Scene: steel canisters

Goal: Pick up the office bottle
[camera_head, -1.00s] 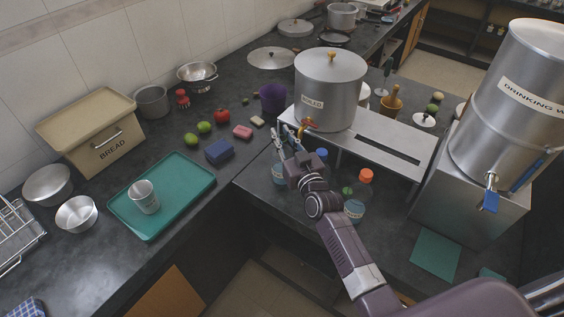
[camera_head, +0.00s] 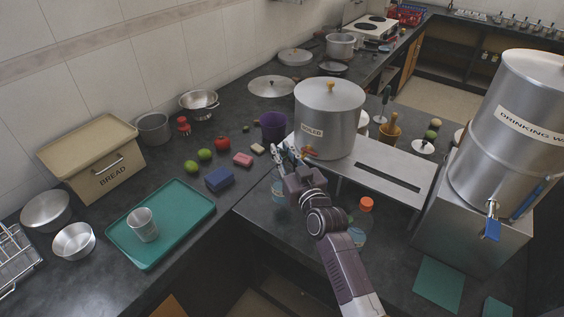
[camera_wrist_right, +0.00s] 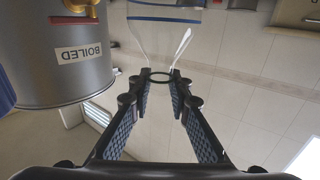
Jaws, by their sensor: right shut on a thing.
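My right gripper (camera_head: 284,162) is shut on the narrow neck end of a clear, bluish bottle (camera_head: 279,188), in front of the big pot. The bottle hangs upright below the fingers. In the right wrist view the bottle (camera_wrist_right: 165,38) shows as clear plastic with a blue band, and the gripper (camera_wrist_right: 160,82) closes around its neck end. Its label is too small to read. A second clear bottle with an orange cap (camera_head: 366,204) stands to the right of my right arm. My left gripper is not in view.
The pot marked BOILED (camera_head: 331,112) stands on a steel shelf (camera_head: 400,165) close behind the gripper; it also shows in the wrist view (camera_wrist_right: 60,75). A drinking water dispenser (camera_head: 490,150) stands at the right. A green tray (camera_head: 185,235) with a metal cup lies at the left.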

